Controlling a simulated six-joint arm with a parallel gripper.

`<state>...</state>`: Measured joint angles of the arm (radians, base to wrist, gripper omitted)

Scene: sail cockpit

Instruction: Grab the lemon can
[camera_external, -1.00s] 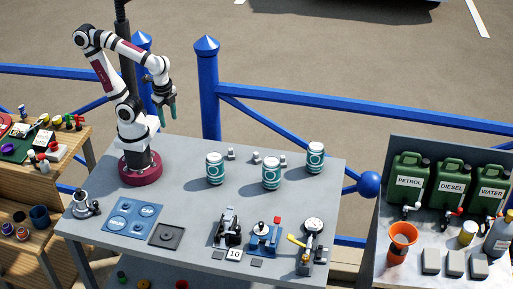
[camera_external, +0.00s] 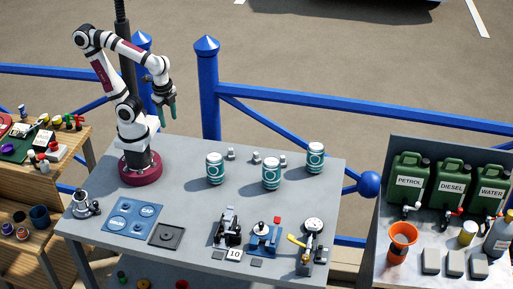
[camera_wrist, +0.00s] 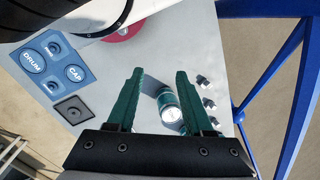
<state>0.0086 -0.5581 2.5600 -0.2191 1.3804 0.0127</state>
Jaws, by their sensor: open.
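Three teal-and-white cans stand upright on the grey table: a left can (camera_external: 215,169), a middle can (camera_external: 271,173) and a right can (camera_external: 315,157). Their labels are too small to read, so I cannot tell which is the lemon can. My gripper (camera_external: 167,113) is raised above the table's back edge, left of the cans, fingers down, open and empty. In the wrist view, my gripper (camera_wrist: 160,95) shows two green fingers apart, with one can (camera_wrist: 171,112) visible between them, farther below.
A blue panel (camera_external: 133,216), a dark square plate (camera_external: 167,235) and several small devices (camera_external: 264,238) line the table's front. A blue railing (camera_external: 209,90) runs behind the table. The table's centre is clear.

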